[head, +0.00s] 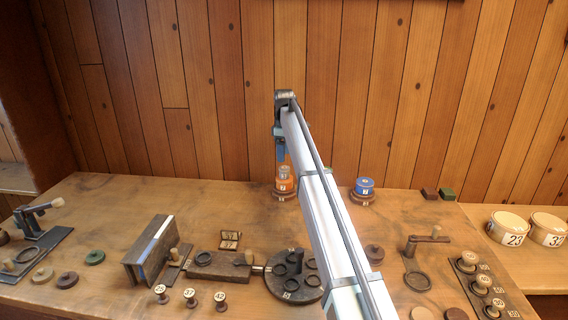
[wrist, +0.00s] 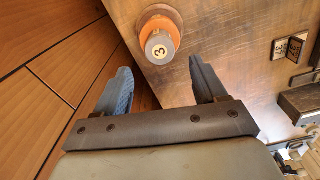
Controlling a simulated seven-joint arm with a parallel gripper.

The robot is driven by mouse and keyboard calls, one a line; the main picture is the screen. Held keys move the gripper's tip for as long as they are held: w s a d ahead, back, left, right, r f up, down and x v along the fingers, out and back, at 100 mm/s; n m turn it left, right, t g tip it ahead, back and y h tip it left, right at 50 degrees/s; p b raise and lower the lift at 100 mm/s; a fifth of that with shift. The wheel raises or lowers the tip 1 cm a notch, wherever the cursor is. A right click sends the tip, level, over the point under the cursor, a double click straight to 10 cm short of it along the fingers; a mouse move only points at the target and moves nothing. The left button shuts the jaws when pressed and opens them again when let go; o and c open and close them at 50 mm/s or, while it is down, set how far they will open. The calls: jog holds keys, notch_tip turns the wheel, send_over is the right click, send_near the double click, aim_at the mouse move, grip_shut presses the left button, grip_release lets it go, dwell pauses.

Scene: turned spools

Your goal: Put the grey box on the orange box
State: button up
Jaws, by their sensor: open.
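The orange box (head: 285,185) is a short round piece on a dark wooden stand at the back of the table. The grey box (head: 283,172) is a smaller round piece and appears to sit on top of the orange one. In the wrist view, the grey box (wrist: 159,46) shows a 3 on its top, with the orange box (wrist: 163,24) around and beyond it. My gripper (head: 281,158) points down over them. In the wrist view my gripper (wrist: 159,64) is open and empty, its fingertips apart and just short of the grey box. I cannot tell its exact height.
A blue round box (head: 364,184) stands on another stand to the right. Dark red and green blocks (head: 430,194) lie further right. A dark round tray (head: 292,282) with rings and a hinged wooden piece (head: 230,240) stand in front. The wooden wall is close behind.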

aim_at(284, 167)
jog(key=shift+r, duration=2.35)
jog(key=shift+o, duration=0.3)
